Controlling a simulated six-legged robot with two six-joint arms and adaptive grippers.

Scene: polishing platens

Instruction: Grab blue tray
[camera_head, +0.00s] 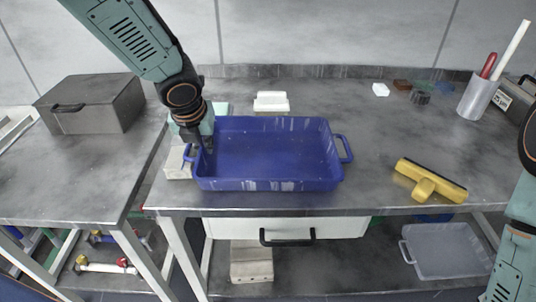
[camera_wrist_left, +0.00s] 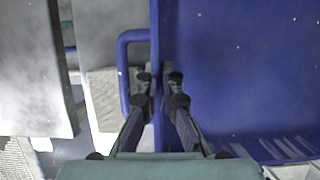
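The blue tray (camera_head: 265,184) sits on the grey metal table, near its front left edge. It is shallow and rectangular, with a loop handle at each short end. My left gripper (camera_head: 201,146) reaches down at the tray's left end. In the left wrist view the left gripper's fingers (camera_wrist_left: 159,82) straddle the tray's left wall, one inside the tray (camera_wrist_left: 235,70) and one between wall and handle. The fingertips look closed on the wall, with little or no gap. My right gripper is out of view; part of the right arm shows at the right edge.
A pale block (camera_head: 178,163) lies by the left handle. A white block (camera_head: 271,102) is behind the tray. A yellow squeegee (camera_head: 431,181) lies to the right, and a cup (camera_head: 478,97) with tools stands at the back right. A grey box (camera_head: 92,103) is on the left table.

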